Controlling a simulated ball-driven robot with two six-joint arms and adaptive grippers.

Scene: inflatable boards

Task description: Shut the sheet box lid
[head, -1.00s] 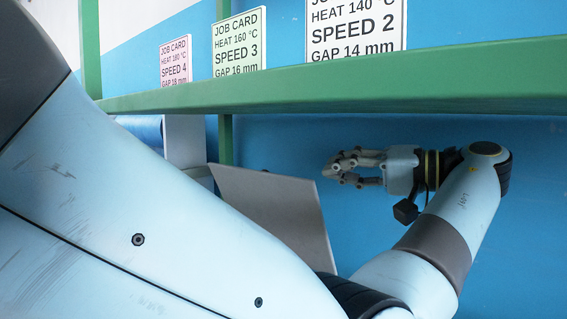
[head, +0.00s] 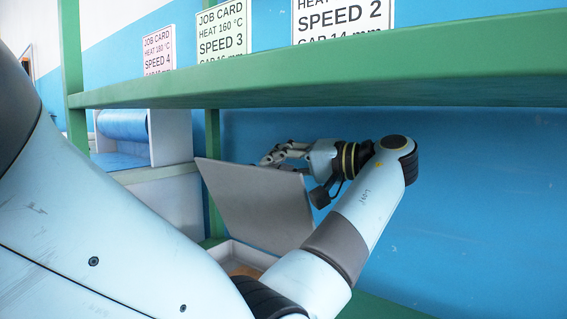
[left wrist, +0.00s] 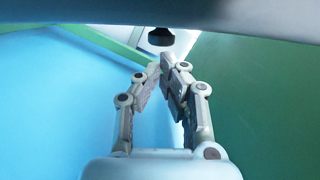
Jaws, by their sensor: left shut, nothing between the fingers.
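The sheet box lid (head: 255,200) is a flat grey panel, raised and tilted in the head view. The sheet box (head: 246,254) shows below it as a pale rim with a brown inside, partly hidden by my left arm. My left gripper (head: 270,160) is at the lid's upper edge, on its far side, and the lid hides part of the fingers. I cannot tell whether they touch it. In the left wrist view the fingers (left wrist: 166,64) are shut with nothing between them. My right gripper is not in view.
A green shelf beam (head: 330,75) crosses above the gripper, with several job cards (head: 222,30) standing on it. A white unit with a blue roll (head: 125,125) stands at the left. A blue wall (head: 480,180) is behind. A dark round knob (left wrist: 160,37) shows past the fingertips.

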